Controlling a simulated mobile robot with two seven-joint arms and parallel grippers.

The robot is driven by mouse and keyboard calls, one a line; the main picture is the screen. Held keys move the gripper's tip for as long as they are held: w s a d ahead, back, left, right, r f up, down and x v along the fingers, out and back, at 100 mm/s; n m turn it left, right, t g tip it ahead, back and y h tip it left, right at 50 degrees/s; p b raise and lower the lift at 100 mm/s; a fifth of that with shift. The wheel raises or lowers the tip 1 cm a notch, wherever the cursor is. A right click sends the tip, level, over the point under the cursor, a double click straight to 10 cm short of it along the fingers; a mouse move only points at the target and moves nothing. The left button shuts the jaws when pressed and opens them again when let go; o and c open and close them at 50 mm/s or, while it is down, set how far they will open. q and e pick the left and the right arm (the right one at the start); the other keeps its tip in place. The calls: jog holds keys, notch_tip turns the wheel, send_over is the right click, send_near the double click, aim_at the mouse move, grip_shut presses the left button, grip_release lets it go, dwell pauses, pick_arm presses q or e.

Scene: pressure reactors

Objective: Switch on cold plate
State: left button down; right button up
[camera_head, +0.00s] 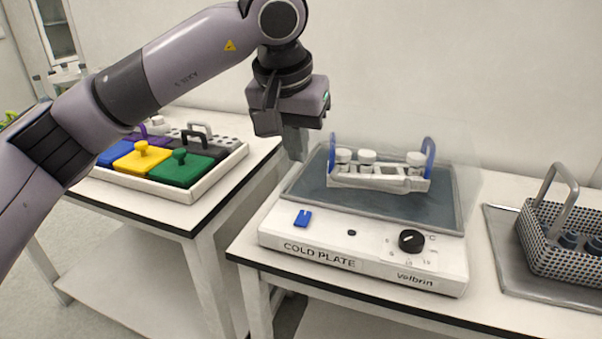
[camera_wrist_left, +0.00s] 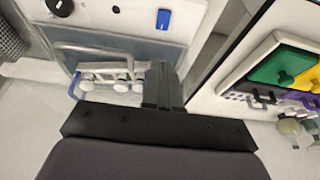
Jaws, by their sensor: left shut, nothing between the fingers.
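The white cold plate (camera_head: 300,228) stands on the right-hand table, with "COLD PLATE" on its front. A blue rocker switch (camera_head: 303,218) is on the left of its panel, and a black dial (camera_head: 411,240) is on the right. The switch also shows at the top of the left wrist view (camera_wrist_left: 164,19). A rack (camera_head: 380,179) with blue handles and several white-capped vials stands on the grey top. My left gripper (camera_head: 296,150) is shut and empty, pointing down above the plate's back left corner, behind the switch and apart from it. My right gripper is in neither view.
A white tray (camera_head: 215,180) with blue, yellow, green and purple lidded blocks sits on the left table. A perforated metal basket (camera_head: 540,262) with a handle stands on a grey plate at the right. A gap separates the two tables. The space above the front panel is clear.

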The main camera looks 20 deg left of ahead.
pick_arm(q)
send_over(303, 219)
jog(key=f, duration=0.7)
jog(key=f+b, duration=0.1)
jog(key=f, duration=0.3)
jog(key=shift+w, duration=0.3)
jog(key=shift+x, duration=0.85)
jog(key=shift+s, duration=0.15)
jog(key=shift+f+g+p, duration=0.15)
jog(key=shift+g+p, duration=0.55)
jog(key=shift+p, duration=0.45)
jog(key=shift+w+f+b, duration=0.2)
jog(key=shift+f+b, duration=0.15)
jog(key=shift+s, duration=0.1)
jog(key=shift+s+f, duration=0.1)
jog(key=shift+s, duration=0.75)
